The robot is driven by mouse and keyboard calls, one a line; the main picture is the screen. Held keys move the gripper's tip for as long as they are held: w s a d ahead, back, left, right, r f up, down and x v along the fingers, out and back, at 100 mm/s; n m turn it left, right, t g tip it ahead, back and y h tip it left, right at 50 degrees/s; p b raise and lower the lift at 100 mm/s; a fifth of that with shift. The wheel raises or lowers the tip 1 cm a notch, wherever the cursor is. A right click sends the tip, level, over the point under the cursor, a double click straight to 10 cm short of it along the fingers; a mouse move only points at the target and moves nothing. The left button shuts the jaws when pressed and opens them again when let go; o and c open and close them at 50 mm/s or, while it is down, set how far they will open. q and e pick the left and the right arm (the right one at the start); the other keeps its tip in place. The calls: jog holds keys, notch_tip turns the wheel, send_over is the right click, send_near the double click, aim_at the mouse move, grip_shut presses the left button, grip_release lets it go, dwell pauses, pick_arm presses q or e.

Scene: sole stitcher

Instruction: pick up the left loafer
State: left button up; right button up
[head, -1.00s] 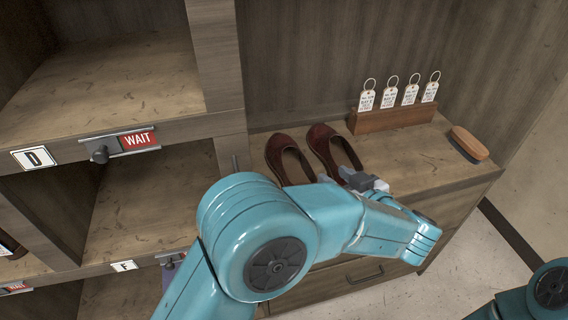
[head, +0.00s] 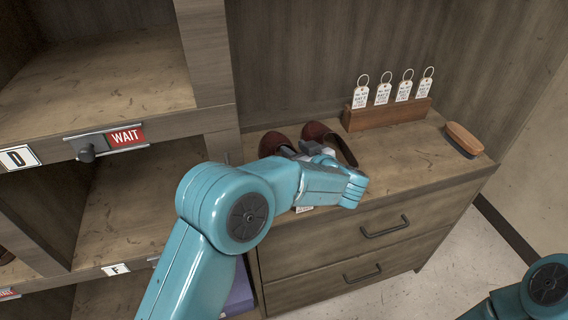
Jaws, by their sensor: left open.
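Two dark red loafers stand side by side on the cabinet top (head: 395,155). The left loafer (head: 274,142) shows mostly its toe; my arm and gripper hide much of the rest. The right loafer (head: 320,132) stands just beside it, its toe and right rim visible. My left gripper (head: 297,150) is open, its grey fingers over the rear part of the pair, close to the left loafer. I cannot tell if it touches either shoe. Of my right arm only a link shows at the bottom right; its gripper is out of view.
A brush (head: 463,139) lies at the cabinet's right end. Shelf compartments with a red WAIT sign (head: 126,136) stand on the left.

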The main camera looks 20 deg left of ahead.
pick_arm(q)
jog(key=shift+w+a, duration=0.15)
jog(key=shift+w, duration=0.05)
grip_shut()
jog(key=shift+s+f, duration=0.1)
dwell(1.2)
